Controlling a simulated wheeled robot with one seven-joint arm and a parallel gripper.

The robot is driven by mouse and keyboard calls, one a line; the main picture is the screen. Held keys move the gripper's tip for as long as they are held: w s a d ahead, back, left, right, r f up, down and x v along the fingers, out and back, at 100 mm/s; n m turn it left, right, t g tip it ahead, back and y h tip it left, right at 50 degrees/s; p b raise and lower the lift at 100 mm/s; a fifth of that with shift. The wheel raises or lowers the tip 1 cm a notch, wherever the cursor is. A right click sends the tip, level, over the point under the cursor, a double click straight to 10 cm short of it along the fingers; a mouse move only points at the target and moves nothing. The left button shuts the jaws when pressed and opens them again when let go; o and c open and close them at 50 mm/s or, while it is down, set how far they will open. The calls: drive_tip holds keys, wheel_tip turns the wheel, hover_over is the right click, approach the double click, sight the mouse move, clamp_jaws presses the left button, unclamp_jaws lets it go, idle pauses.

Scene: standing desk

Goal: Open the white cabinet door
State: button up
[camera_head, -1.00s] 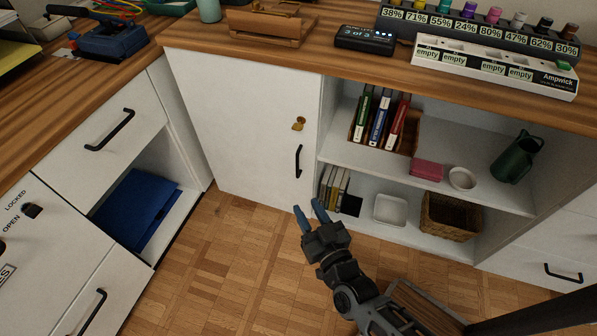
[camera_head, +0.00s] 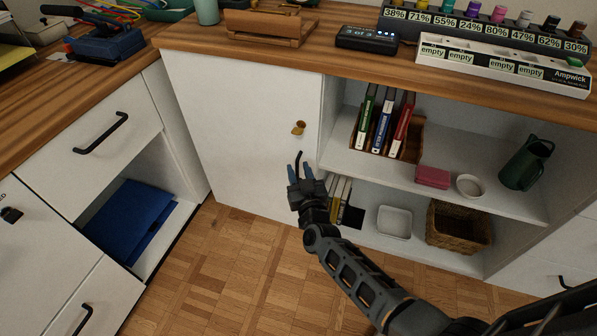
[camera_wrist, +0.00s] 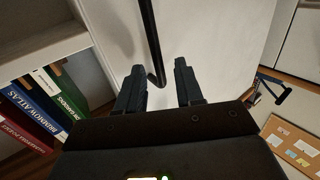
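The white cabinet door (camera_head: 235,125) is shut, flush beside the open shelves. Its black bar handle (camera_head: 299,156) is near the door's right edge, mostly hidden behind my gripper in the head view. My gripper (camera_head: 300,170) is open in front of the handle. In the wrist view the handle (camera_wrist: 151,40) runs down from the top edge, and its bent end lies between the two spread fingertips of my gripper (camera_wrist: 160,72). I cannot tell whether a finger touches it. A brass lock piece (camera_head: 298,128) sits on the door above the handle.
Open shelves to the right hold books (camera_head: 381,122), a pink box (camera_head: 433,177), a bowl, a green jug (camera_head: 525,163) and a wicker basket (camera_head: 458,227). A drawer unit (camera_head: 95,140) with an open compartment stands left. Wooden floor (camera_head: 215,270) in front of the door is clear.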

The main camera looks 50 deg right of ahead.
drive_tip(key=shift+w+d, duration=0.25)
drive_tip(key=shift+w, duration=0.1)
drive_tip(key=shift+c, duration=0.3)
clamp_jaws()
idle(1.0)
